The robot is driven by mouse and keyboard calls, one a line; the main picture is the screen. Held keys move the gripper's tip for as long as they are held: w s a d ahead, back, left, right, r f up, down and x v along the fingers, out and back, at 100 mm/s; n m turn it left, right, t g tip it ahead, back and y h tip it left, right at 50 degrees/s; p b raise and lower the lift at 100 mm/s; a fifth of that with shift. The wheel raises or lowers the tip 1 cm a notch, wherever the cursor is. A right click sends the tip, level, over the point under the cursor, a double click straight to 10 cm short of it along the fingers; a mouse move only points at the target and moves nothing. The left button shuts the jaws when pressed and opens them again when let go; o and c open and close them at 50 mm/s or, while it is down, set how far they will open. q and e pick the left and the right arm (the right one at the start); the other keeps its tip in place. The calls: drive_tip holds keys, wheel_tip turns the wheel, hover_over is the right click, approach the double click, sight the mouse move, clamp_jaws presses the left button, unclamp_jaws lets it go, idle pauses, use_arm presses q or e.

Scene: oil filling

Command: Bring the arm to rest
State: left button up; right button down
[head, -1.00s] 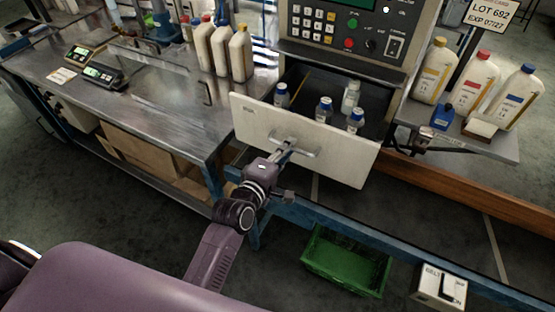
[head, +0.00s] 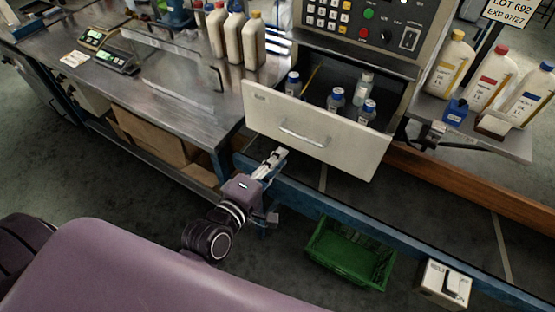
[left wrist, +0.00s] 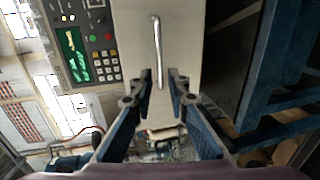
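My left gripper (head: 276,158) is in front of the open drawer, apart from its handle (head: 304,136) and below left of it. In the left wrist view its two fingers (left wrist: 161,80) stand apart with nothing between them. The white drawer front (head: 345,140) is pulled out from the machine, and several small blue-capped bottles (head: 336,98) stand inside. The bar handle also shows in the left wrist view (left wrist: 157,52), beyond the fingertips. My right gripper is not in view.
A steel bench (head: 185,115) with jugs (head: 233,38) and scales (head: 118,60) is at left. A blue rail (head: 330,207) runs below the drawer. A green crate (head: 350,255) and a small box (head: 444,284) lie beneath. Large bottles (head: 488,78) stand on the right shelf.

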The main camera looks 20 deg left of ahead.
use_arm(q)
drive_tip(key=s+f+m+g+b, duration=0.1)
drive_tip(key=s+f+m+g, duration=0.25)
drive_tip(key=f, duration=0.95)
drive_tip(key=s+f+m+g+y+b, duration=0.1)
drive_tip(key=s+f+m+g, duration=0.3)
drive_tip(key=f, duration=1)
drive_tip(key=s+f+m+b, duration=0.15)
drive_tip(key=s+f, duration=0.35)
drive_tip(key=f, duration=0.8)
drive_tip(key=s+a+f+m+g+y, duration=0.1)
drive_tip(key=s+a+f+m+g, duration=0.2)
drive_tip(key=s+f, duration=0.6)
drive_tip(key=s+a+f+m+g+y+b, duration=0.1)
drive_tip(key=s+a+f+m+g, duration=0.3)
drive_tip(key=s+f, duration=0.5)
drive_tip(key=s+a+m, duration=0.1)
drive_tip(key=s+m, duration=0.1)
drive_tip(key=s, duration=0.6)
drive_tip(key=shift+s+a+f, duration=0.15)
drive_tip(key=shift+s+f, duration=0.15)
drive_tip(key=shift+s, duration=0.1)
